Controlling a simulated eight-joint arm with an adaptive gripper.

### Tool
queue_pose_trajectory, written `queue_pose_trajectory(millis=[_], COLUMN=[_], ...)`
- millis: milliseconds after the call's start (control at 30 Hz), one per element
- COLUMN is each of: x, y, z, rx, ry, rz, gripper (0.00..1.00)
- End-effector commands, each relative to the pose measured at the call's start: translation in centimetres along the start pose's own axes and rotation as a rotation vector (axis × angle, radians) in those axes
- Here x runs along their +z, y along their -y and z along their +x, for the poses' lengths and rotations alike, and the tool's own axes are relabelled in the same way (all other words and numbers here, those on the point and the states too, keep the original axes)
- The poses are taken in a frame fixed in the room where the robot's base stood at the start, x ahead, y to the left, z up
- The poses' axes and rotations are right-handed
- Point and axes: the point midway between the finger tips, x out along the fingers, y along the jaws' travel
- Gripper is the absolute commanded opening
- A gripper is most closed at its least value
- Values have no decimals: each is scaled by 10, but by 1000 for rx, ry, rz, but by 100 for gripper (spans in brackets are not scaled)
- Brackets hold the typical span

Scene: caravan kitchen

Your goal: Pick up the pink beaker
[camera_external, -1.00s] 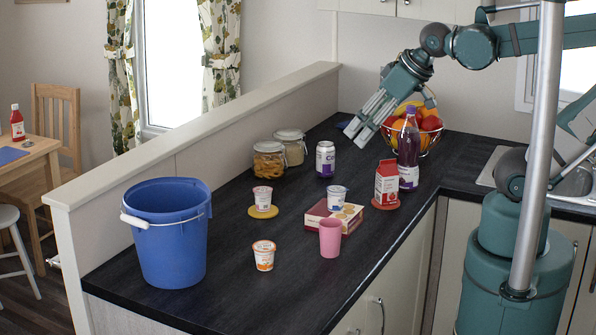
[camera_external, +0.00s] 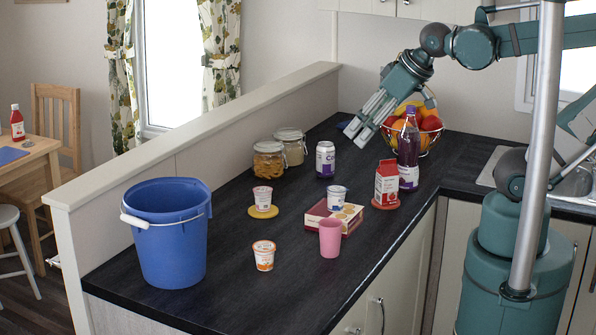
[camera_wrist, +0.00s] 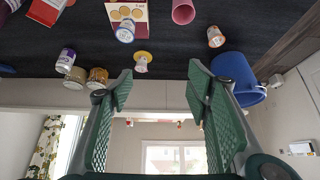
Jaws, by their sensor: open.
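The pink beaker (camera_external: 330,238) stands upright on the dark worktop, close in front of a flat red and cream box (camera_external: 343,222). In the wrist view the picture is upside down, and the pink beaker (camera_wrist: 183,12) shows at the top edge, partly cut off. My gripper (camera_external: 362,128) is open and empty. It hangs above the back of the worktop, in front of the fruit basket and well apart from the beaker. In the wrist view its two fingers (camera_wrist: 158,85) are spread wide with nothing between them.
A yogurt pot (camera_external: 337,198) stands on the box; others stand on a yellow coaster (camera_external: 253,212) and the worktop (camera_external: 264,256). A red carton (camera_external: 387,184), purple bottle (camera_external: 408,160), can (camera_external: 325,160), jars (camera_external: 268,161) and fruit basket (camera_external: 436,138) stand behind. A blue bucket (camera_external: 172,245) is left.

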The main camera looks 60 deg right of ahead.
Motion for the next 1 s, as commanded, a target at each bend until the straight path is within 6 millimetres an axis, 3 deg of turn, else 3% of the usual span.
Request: queue_pose_trajectory(millis=[567, 1000], x=[0, 6], y=[2, 16], z=[4, 39], rx=[0, 37], ry=[12, 123], rz=[19, 219], gripper=[52, 52])
